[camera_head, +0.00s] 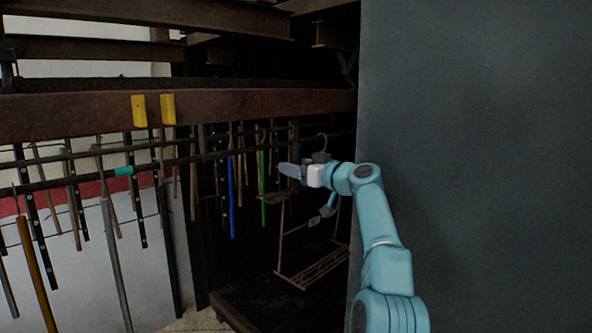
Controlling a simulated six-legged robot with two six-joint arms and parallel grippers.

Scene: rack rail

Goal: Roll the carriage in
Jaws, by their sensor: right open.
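My right gripper (303,182) is in the middle of the head view, at the end of my teal arm reaching in from the lower right. Its jaws are open. Just behind it, a small dark grey block with a thin curved hook (321,150) shows partly; the gripper hides some of it. Below and behind is a thin light-brown hanging frame (310,268) with a slatted bottom. I cannot tell whether the block and frame are one piece, which is the carriage, or whether the gripper touches either. My left gripper is out of view.
A reddish-brown beam (70,115) with two yellow blocks (168,109) crosses the left. Dark rails below carry several hanging rods, including a blue one (231,195) and a green one (262,188). A large dark grey panel (480,120) fills the right side.

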